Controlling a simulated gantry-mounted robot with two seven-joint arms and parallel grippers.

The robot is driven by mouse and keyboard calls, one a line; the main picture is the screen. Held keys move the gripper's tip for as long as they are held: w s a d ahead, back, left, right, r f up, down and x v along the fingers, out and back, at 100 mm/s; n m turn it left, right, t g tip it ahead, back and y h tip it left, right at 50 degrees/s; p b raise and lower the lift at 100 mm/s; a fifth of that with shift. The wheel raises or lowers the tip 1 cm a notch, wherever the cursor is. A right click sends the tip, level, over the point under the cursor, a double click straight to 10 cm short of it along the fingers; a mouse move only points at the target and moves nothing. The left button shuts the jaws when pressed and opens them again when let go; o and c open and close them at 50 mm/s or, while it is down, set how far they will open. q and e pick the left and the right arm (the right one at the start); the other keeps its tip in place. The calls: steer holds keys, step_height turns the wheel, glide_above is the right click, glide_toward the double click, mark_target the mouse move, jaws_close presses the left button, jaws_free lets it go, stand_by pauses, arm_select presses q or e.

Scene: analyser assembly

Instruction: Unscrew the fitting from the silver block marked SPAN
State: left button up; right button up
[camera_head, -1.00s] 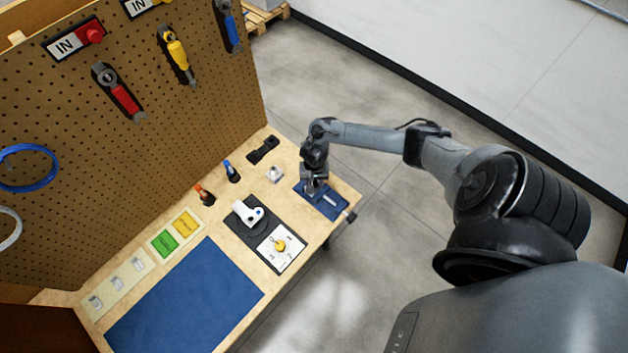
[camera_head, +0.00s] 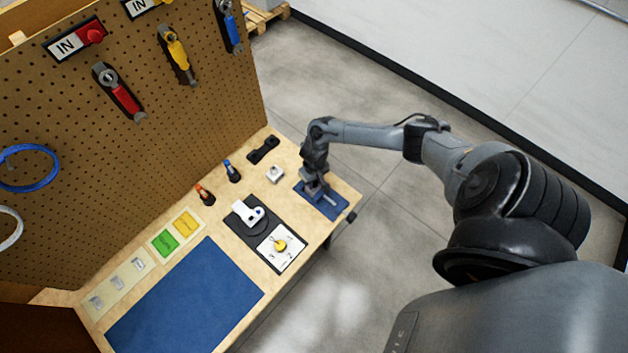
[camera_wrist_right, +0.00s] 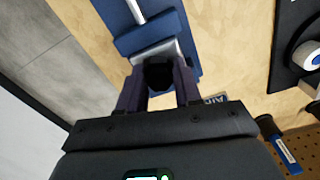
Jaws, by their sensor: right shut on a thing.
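My right gripper (camera_head: 312,190) is at the blue fixture (camera_head: 330,209) near the bench's right end. In the right wrist view the gripper (camera_wrist_right: 159,80) is shut on a dark, rounded part (camera_wrist_right: 158,72), which appears to be the fitting. A silver block (camera_wrist_right: 148,52) shows right behind that part, against the blue fixture (camera_wrist_right: 140,38); I cannot read any SPAN mark on it. Whether the fitting is still threaded in the block is hidden. My left gripper is out of view.
A black plate with a white part (camera_head: 250,212) and a white panel with a yellow knob (camera_head: 280,245) lie left of the fixture. Orange (camera_head: 204,194) and blue (camera_head: 232,171) small tools stand farther back. A pegboard (camera_head: 150,120) rises behind. A blue mat (camera_head: 185,300) is clear.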

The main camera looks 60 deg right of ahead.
stand_by(0.3)
steer(key=n, duration=0.3)
steer(key=shift+n, duration=0.6)
steer(key=n+b, duration=0.1)
steer(key=n, duration=0.1)
steer(key=shift+n, duration=0.9)
